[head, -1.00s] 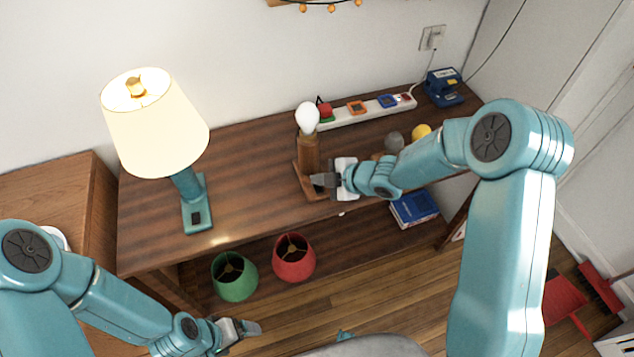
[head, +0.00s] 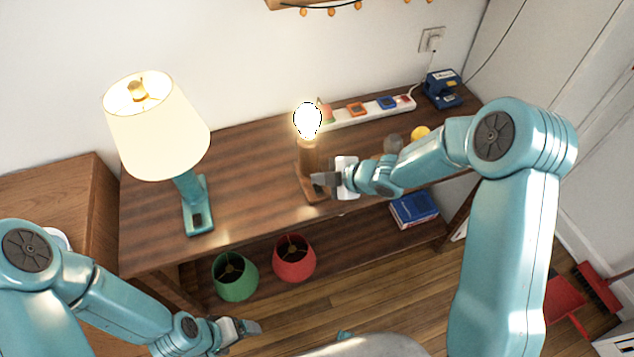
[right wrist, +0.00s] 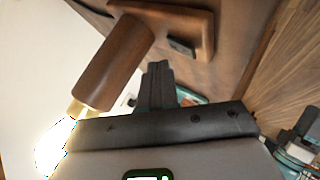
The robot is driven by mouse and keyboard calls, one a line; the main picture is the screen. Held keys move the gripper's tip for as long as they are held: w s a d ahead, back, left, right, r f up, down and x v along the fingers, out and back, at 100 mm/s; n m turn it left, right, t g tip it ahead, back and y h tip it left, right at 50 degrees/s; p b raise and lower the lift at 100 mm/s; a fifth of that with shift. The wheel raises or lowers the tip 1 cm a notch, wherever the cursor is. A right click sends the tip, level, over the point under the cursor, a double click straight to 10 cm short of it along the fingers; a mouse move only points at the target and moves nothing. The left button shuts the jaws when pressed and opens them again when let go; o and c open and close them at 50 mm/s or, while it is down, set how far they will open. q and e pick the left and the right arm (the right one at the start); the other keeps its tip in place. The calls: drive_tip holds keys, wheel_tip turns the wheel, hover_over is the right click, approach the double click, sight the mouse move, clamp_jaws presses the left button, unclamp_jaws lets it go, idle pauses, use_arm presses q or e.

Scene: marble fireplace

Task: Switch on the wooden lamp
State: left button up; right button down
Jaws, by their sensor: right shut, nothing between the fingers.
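The wooden lamp (head: 308,158) stands on the dark table with a bare bulb (head: 307,120) that glows bright white. In the right wrist view its wooden stem (right wrist: 115,62), its base (right wrist: 196,22) and a dark switch (right wrist: 182,47) on the base show, with the glowing bulb (right wrist: 55,148) at lower left. My right gripper (head: 318,180) is shut and empty, just in front of the lamp's base. In the right wrist view its fingers (right wrist: 158,75) are together close to the switch; I cannot tell whether they touch it. My left gripper (head: 253,328) is low at the left, away from the lamp.
A teal lamp (head: 155,125) with a cream shade stands left on the table (head: 250,180). A power strip (head: 365,112) and a blue device (head: 443,88) lie at the back right. Green (head: 235,277) and red (head: 294,258) shades and blue books (head: 413,208) are on the lower shelf.

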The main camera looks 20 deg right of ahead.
sight(322, 191)
drive_tip(key=r+p, duration=0.2)
drive_tip(key=r, duration=0.1)
drive_tip(key=r+p, duration=0.2)
drive_tip(key=shift+s, duration=0.35)
idle(0.5)
